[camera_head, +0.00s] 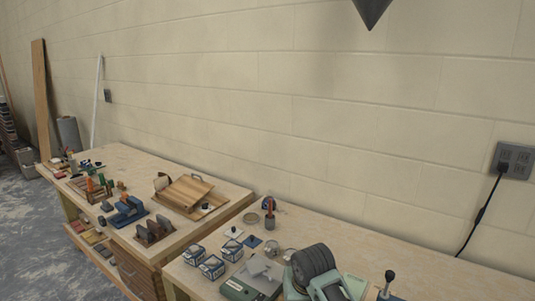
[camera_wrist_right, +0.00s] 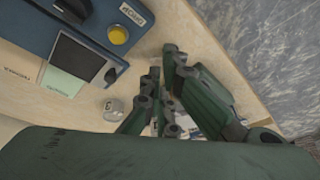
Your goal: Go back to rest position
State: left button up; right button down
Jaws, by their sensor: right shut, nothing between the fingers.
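My right gripper (camera_wrist_right: 162,78) shows in the right wrist view with its dark green fingers close together. It is shut with nothing between the fingers. It hangs over a pale wooden bench top (camera_wrist_right: 185,25), beside a blue device (camera_wrist_right: 125,50) with a yellow button and a dark screen. My left gripper is in neither view. The head view shows no gripper that I can make out.
In the head view, a near workbench (camera_head: 420,245) carries small boxes, a green scale-like device (camera_head: 240,290) and a grinder-like machine (camera_head: 312,262). A farther bench (camera_head: 110,155) holds tools and a wooden board (camera_head: 185,192). A block wall (camera_head: 330,110) stands behind. Grey floor (camera_head: 30,230) is open at left.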

jog(key=s+d+f, duration=0.3)
jog(key=s+f, duration=0.2)
jog(key=s, duration=0.4)
jog(key=s+d+f, duration=0.3)
jog(key=s+f, duration=0.1)
jog(key=s, duration=0.6)
jog(key=s+d+r+n, duration=0.1)
jog(key=s+d, duration=0.3)
jog(key=s, duration=0.5)
jog(key=s+d+r, duration=0.2)
jog(key=s+d, duration=0.1)
jog(key=s, duration=0.5)
notch_tip(320, 180, down, 30)
jog(key=s+g+b, duration=0.1)
jog(key=g+b, duration=0.1)
jog(key=b, duration=0.1)
pick_arm(q)
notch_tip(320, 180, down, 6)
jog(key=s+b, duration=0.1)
jog(key=b, duration=0.1)
jog(key=shift+b, duration=0.4)
pick_arm(e)
jog(key=s+d+f, duration=0.3)
jog(key=s+f, duration=1.4)
jog(key=f, duration=0.1)
jog(key=shift+s+f+n+g+h, duration=0.2)
jog(key=shift+f+n+g+h, duration=0.2)
